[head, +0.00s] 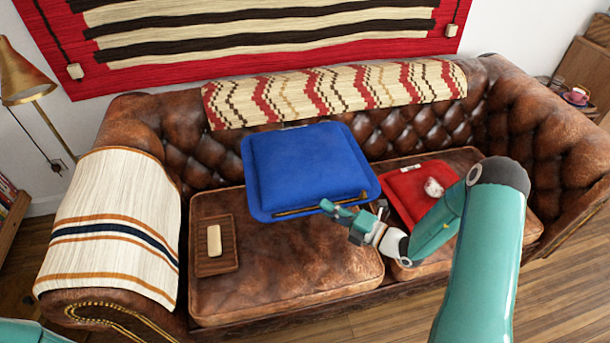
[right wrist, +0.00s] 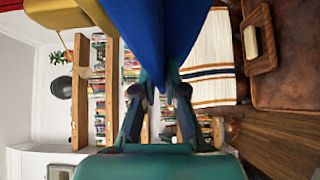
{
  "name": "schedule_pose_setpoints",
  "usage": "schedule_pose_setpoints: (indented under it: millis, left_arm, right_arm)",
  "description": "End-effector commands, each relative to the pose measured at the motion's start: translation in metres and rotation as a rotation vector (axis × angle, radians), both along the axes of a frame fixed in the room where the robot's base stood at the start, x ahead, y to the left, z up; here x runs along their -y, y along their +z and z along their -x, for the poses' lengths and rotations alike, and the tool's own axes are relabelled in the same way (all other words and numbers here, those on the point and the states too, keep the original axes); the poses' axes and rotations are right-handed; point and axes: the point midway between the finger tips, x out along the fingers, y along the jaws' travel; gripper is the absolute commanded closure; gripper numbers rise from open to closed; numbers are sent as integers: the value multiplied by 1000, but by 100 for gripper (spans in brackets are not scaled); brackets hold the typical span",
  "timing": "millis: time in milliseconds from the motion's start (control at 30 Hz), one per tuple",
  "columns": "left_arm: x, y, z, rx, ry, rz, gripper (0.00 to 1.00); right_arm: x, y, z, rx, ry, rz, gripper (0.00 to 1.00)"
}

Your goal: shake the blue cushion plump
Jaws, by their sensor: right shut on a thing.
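The blue cushion (head: 308,168) is held up in front of the sofa's backrest, above the seats, its near edge toward me. My right gripper (head: 342,210) is shut on the cushion's near edge at its right part. In the right wrist view the cushion (right wrist: 158,35) runs down between the two fingers of the same gripper (right wrist: 160,88). Its underside is hidden in the head view. My left gripper is out of sight.
The brown leather sofa (head: 285,275) has a wooden tray (head: 228,266) with a pale bar on its left seat. A red cushion (head: 408,190) with a whitish thing on it lies on the right seat. A striped throw (head: 110,230) covers the left arm; a brass lamp (head: 22,75) stands left.

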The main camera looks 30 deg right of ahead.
Motion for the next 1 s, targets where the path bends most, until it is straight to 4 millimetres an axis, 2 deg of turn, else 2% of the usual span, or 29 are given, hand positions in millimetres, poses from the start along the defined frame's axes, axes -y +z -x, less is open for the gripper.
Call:
schedule_pose_setpoints:
  millis: [33,200,300,367,467,700,767,867,1000]
  left_arm:
    - [0,-14,0,-1,0,0,44]
    - [0,-43,1,-2,-1,0,44]
    - [0,-50,1,-2,-1,0,44]
    - [0,-48,1,-2,-1,0,44]
    - [0,-35,0,-1,0,0,44]
    - [0,7,0,0,0,0,44]
    - [0,13,0,0,0,0,44]
    - [0,14,0,-1,0,0,44]
    - [0,-5,0,-1,0,0,44]
  right_arm:
    - [0,-16,0,2,0,-1,100]
    - [0,-55,0,3,-1,-1,100]
    - [1,-67,0,4,-1,0,100]
    - [1,-65,0,5,-1,1,100]
    - [1,-51,0,6,0,1,100]
    - [0,-2,0,5,0,2,100]
    - [0,5,0,5,0,1,100]
    - [0,6,0,4,0,0,100]
    - [0,-18,0,2,0,-1,100]
